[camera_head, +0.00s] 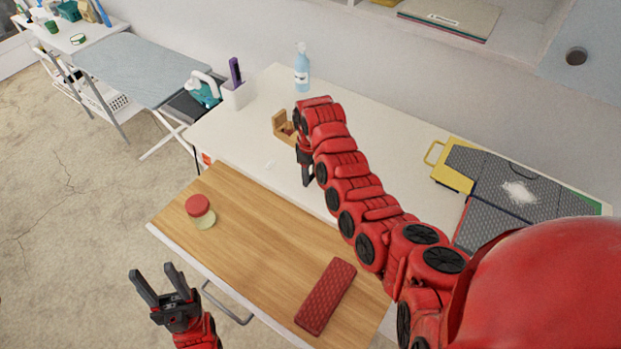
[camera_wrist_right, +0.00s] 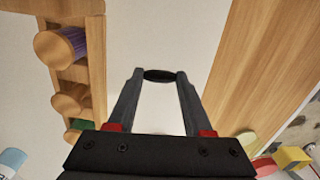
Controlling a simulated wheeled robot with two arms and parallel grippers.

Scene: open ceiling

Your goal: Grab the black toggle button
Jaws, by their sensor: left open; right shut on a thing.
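The black toggle button (camera_wrist_right: 160,76) is a small dark oval in the right wrist view. It sits between the tips of my right gripper (camera_wrist_right: 158,82), which is shut on it, above a white surface. In the head view my right gripper (camera_head: 308,180) points down over the white table (camera_head: 240,135), just beyond the wooden board; the button cannot be made out there. My left gripper (camera_head: 158,287) is open and empty, off the near left edge of the board.
The wooden board (camera_head: 250,230) carries a red-lidded jar (camera_head: 200,210) and a red patterned case (camera_head: 326,297). A small wooden holder (camera_head: 284,128), a white bin (camera_head: 238,95) and a blue bottle (camera_head: 301,70) stand behind. A yellow-and-grey case (camera_head: 490,178) lies right.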

